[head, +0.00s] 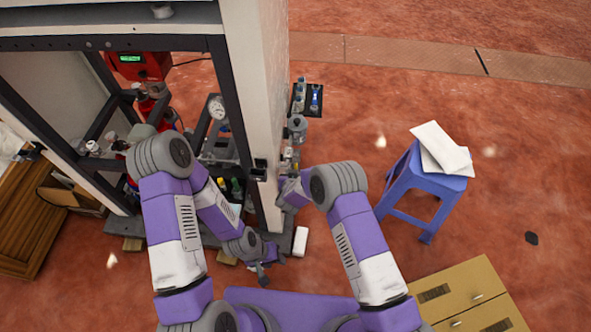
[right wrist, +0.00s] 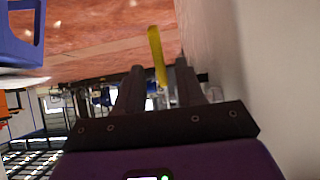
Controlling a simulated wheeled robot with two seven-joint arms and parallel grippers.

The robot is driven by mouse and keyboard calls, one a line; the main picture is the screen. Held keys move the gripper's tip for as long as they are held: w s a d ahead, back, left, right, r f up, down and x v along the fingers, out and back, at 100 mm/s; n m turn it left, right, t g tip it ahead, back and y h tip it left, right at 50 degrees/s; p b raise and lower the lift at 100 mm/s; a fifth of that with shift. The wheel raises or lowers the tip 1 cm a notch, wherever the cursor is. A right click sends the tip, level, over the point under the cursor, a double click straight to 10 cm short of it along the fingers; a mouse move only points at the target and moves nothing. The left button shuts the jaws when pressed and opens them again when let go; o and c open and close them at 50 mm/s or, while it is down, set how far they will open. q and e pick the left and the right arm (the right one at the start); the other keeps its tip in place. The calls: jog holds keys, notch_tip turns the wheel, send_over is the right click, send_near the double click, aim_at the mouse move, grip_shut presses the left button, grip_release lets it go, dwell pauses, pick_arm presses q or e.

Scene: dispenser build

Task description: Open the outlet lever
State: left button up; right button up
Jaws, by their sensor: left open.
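A yellow lever-like bar (right wrist: 157,56) stands upright in the right wrist view, seen between and beyond the fingertips of my right gripper (right wrist: 160,80). The fingers are apart, with a visible gap beside the bar; I cannot tell whether either one touches it. In the head view my right gripper is beside the pale column, below the small metal fittings (head: 297,128), and its fingertips are hard to make out. My left gripper (head: 264,271) is open and empty, low in front of the frame's foot.
The pale column (head: 258,90) closely borders the right gripper. A dark shelf with small blue bottles (head: 315,98) juts from its side. A cardboard box (head: 465,300) is at lower right. Red floor between is clear.

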jog(key=shift+p+v, duration=0.35)
jog(key=shift+v, duration=1.45)
